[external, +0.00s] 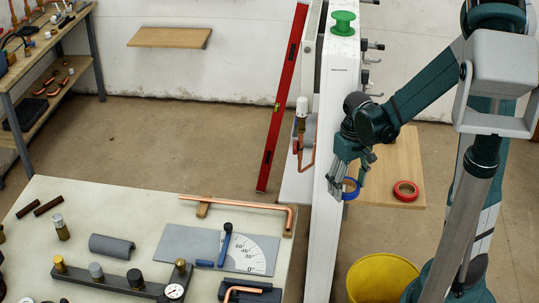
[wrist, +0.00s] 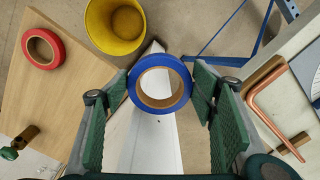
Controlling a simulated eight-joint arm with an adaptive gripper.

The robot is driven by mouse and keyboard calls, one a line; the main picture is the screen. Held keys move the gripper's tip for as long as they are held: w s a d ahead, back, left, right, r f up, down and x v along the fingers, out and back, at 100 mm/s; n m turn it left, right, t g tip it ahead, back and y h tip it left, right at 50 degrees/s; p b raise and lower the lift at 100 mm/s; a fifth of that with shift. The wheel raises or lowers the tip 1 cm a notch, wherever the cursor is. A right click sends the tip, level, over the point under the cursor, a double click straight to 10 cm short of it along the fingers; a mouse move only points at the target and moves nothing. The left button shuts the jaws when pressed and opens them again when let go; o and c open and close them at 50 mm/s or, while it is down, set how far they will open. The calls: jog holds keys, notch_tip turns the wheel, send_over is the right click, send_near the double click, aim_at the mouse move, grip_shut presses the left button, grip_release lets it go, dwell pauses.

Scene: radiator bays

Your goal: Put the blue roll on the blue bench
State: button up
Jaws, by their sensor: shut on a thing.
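My gripper (external: 347,180) is shut on the blue roll (external: 351,191), a ring with a tan core, held in the air beside the white partition. In the wrist view the blue roll (wrist: 184,84) sits between the two green finger pads, its round face to the camera, above the partition's pale top. A pale-topped bench (external: 130,212) stands front left in the external view. It shows at the right of the wrist view (wrist: 240,70), with a blue frame (wrist: 222,59) beside it. I cannot tell whether that frame belongs to this bench.
The tall white partition (external: 335,120) stands between the pale-topped bench and a wooden shelf (external: 400,150) holding a red roll (external: 405,190). A yellow bucket (external: 382,278) is on the floor. A green spool (external: 343,23) sits on the partition. Copper pipe (external: 245,203) lies near the bench's far edge.

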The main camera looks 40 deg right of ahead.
jog(key=w+d, duration=0.3)
jog(key=d, duration=1.1)
jog(key=w+d+f, duration=0.1)
jog(key=w+d, duration=0.2)
jog(key=d, duration=1.2)
jog(key=shift+f+m, duration=0.25)
jog(key=shift+m, duration=0.05)
send_over(384, 175)
jog(key=shift+d+f, duration=0.1)
jog(key=shift+f, duration=3.05)
jog(key=shift+f, duration=0.1)
jog(key=shift+f+b, duration=0.4)
jog(key=shift+f, duration=1.35)
jog(key=shift+f, duration=0.2)
jog(key=o, duration=0.9)
